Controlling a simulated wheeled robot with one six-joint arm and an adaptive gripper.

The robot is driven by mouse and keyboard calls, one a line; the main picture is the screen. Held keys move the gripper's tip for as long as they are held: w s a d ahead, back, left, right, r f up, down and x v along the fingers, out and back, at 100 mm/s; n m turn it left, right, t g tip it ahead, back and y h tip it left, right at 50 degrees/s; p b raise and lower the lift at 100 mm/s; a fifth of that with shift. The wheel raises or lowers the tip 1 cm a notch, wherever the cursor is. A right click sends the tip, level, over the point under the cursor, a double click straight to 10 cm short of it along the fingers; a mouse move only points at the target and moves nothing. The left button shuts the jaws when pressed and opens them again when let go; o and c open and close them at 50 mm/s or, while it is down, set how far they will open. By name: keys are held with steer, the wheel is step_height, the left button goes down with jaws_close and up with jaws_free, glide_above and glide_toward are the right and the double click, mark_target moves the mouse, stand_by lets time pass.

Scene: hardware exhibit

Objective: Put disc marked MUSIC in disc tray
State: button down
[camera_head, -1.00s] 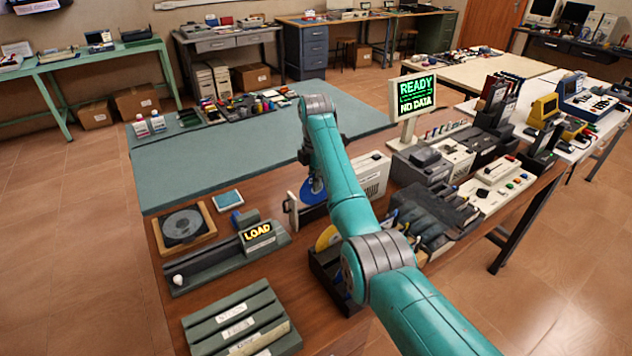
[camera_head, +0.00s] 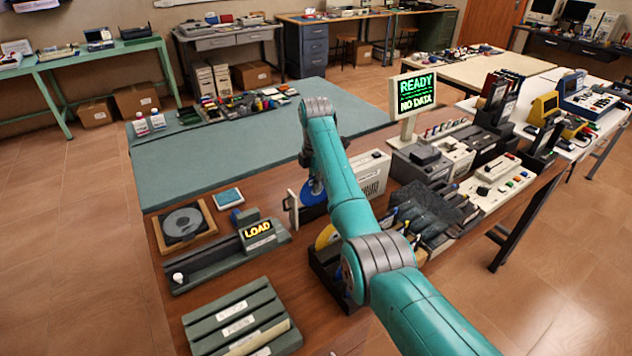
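A blue disc (camera_head: 313,191) stands on edge at a pale-fronted drive-like unit (camera_head: 293,207), partly behind my arm; I cannot tell whether it is held or what it touches. A yellow disc (camera_head: 326,236) stands in a dark rack (camera_head: 325,270), also partly covered by my arm. No MUSIC marking can be read on either disc. A grey disc (camera_head: 182,223) lies flat in a wooden-framed square tray (camera_head: 164,247) at the left. My gripper hangs beyond my teal arm, near the blue disc; its fingertips are hidden, so its opening does not show.
A dark device with a LOAD display (camera_head: 258,231) and white knob (camera_head: 178,277) stands right of and in front of the framed tray. A slotted green rack (camera_head: 238,318) is nearer. A READY / NO DATA screen (camera_head: 414,93) stands behind. The green mat (camera_head: 225,165) has bare room.

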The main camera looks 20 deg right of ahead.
steer(key=shift+f, duration=1.95)
steer(key=c, duration=1.2)
jaws_free()
steer(key=shift+c, duration=0.2)
steer(key=shift+r, duration=4.05)
